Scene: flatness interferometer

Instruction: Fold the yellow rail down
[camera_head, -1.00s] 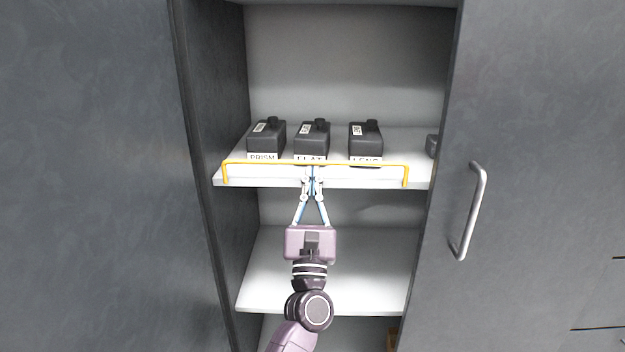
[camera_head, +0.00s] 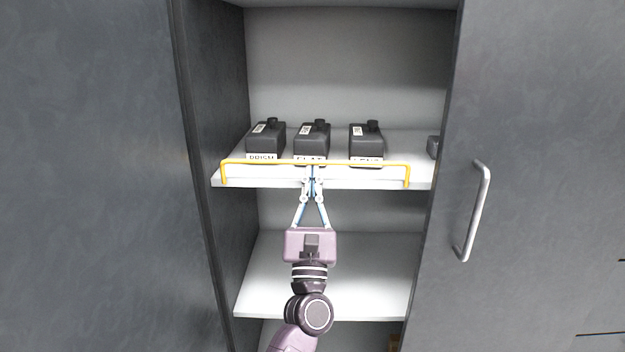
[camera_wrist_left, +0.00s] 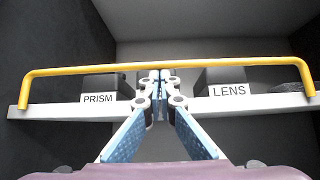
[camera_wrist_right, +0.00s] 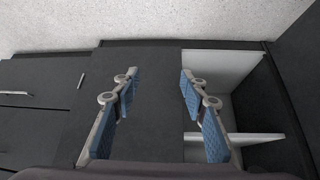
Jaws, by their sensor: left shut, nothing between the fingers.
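The yellow rail (camera_head: 360,163) stands up along the front edge of the middle shelf, with its ends bent down to the shelf at left and right. It also spans the left wrist view (camera_wrist_left: 230,66). My left gripper (camera_head: 313,172) is shut and empty at the middle of the rail, its fingertips at the bar; I cannot tell whether they touch it. In the left wrist view the gripper (camera_wrist_left: 160,80) hides the label behind it. My right gripper (camera_wrist_right: 158,90) shows in its own wrist view with fingers wide apart and nothing between them.
Behind the rail stand black boxes labelled PRISM (camera_head: 266,138), FLAT (camera_head: 312,140) and LENS (camera_head: 367,142). A dark object (camera_head: 432,147) sits at the shelf's right. The lower shelf (camera_head: 370,270) is mostly bare. A cabinet door with a handle (camera_head: 474,212) flanks the right.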

